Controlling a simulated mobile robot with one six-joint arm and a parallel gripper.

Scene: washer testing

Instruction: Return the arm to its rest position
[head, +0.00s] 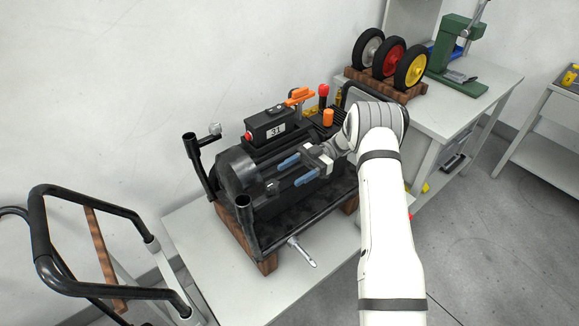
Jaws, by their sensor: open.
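My white arm (391,226) rises from the lower right of the head view and bends at its top toward the left. My gripper (292,172) points left, with two blue-tipped fingers spread apart and nothing between them. It is in front of a dark motor-like machine (238,168) that carries a box marked 31 (275,130). In this one view I cannot tell whether the fingertips touch the machine or how far they are from it.
The machine sits on wooden blocks on a grey table (190,232). A black-framed cart (90,205) stands at left. Three wheels (388,57) and a green press (452,55) stand on a bench behind. A metal-ended rod (302,252) sticks out in front. Open floor lies at right.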

